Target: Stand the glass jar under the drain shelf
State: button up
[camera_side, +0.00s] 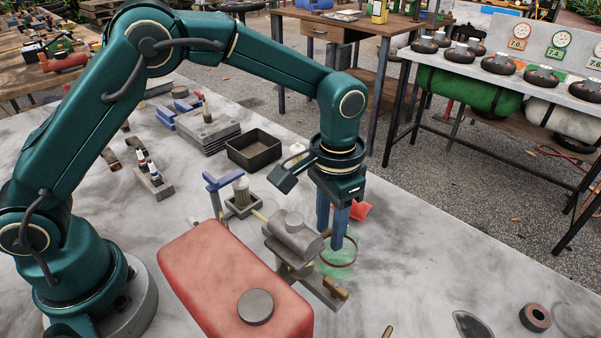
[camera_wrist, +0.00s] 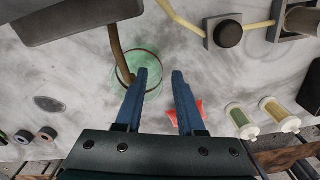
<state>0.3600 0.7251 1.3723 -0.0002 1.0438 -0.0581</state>
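The glass jar (camera_side: 337,262) is a clear green-tinted vessel with a brown rim, on the grey bench top just right of the compressor's end. It also shows in the wrist view (camera_wrist: 152,92), left of the gap between my fingers. My gripper (camera_side: 331,240) is above the jar, pointing down. Its two blue fingers (camera_wrist: 161,72) are apart with nothing between them; the left one overlaps the jar's right rim in the wrist view. Whether it touches the glass I cannot tell. A grey plate (camera_side: 318,290), possibly the drain shelf, juts out left of the jar.
A red tank (camera_side: 225,280) with a grey cap fills the front. A brass fitting (camera_side: 335,289) sits close to the jar. A red object (camera_wrist: 186,112) lies near the right finger. A black tray (camera_side: 254,150) stands behind.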

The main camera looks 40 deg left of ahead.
jog(key=shift+r, duration=2.6)
jog(key=s+a+r+n+t, duration=0.2)
jog(key=s+a+r+t, duration=0.25)
jog(key=a+r, duration=0.55)
jog(key=s+a+f+n+t, duration=0.1)
jog(key=s+a+f, duration=0.1)
jog(key=s, duration=0.8)
jog(key=shift+s+f, duration=0.35)
jog(key=shift+f, duration=0.3)
